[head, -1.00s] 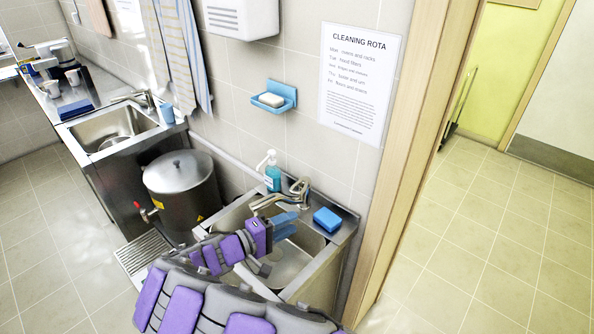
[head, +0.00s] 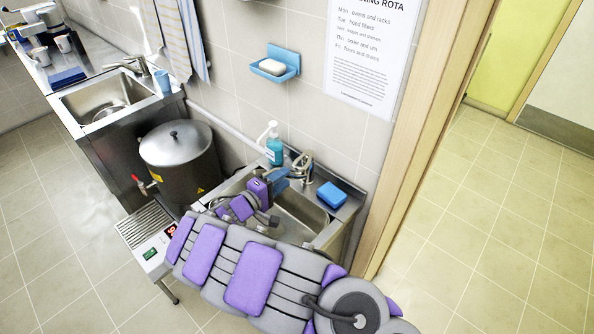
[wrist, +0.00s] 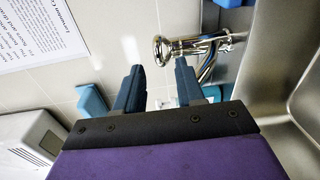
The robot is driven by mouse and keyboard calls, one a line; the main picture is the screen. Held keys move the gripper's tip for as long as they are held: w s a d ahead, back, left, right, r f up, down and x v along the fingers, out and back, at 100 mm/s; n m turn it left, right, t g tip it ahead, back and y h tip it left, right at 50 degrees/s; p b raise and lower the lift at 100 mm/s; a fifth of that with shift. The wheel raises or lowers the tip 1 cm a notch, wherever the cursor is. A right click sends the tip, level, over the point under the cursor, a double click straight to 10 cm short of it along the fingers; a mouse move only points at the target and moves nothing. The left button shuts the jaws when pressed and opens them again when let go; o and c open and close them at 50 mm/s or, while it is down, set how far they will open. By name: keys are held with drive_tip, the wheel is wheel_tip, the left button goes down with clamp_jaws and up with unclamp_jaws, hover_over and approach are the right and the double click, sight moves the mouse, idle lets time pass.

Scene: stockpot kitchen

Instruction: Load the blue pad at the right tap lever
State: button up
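The blue pad (head: 332,195) lies on the right back corner of the small sink's rim. Its edge also shows at the top of the wrist view (wrist: 231,3). The chrome tap (head: 303,167) stands at the back of that sink, left of the pad. In the wrist view the tap (wrist: 207,44) is just beyond my fingertips; I cannot tell whether they touch it. My gripper (head: 280,180) is over the sink, left of the tap. In the wrist view my gripper (wrist: 157,72) has its two blue fingers apart with nothing between them.
A teal soap bottle (head: 274,150) stands left of the tap. A blue soap dish (head: 276,64) hangs on the wall above. A lidded steel stockpot (head: 180,160) stands left of the small sink. A door frame (head: 428,120) rises at the right, with open floor beyond.

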sight(298, 167)
drive_tip(key=b+x, duration=0.1)
drive_tip(key=x, duration=0.6)
drive_tip(key=shift+d, duration=0.2)
drive_tip(key=shift+a, duration=0.1)
drive_tip(key=shift+c, duration=0.2)
clamp_jaws()
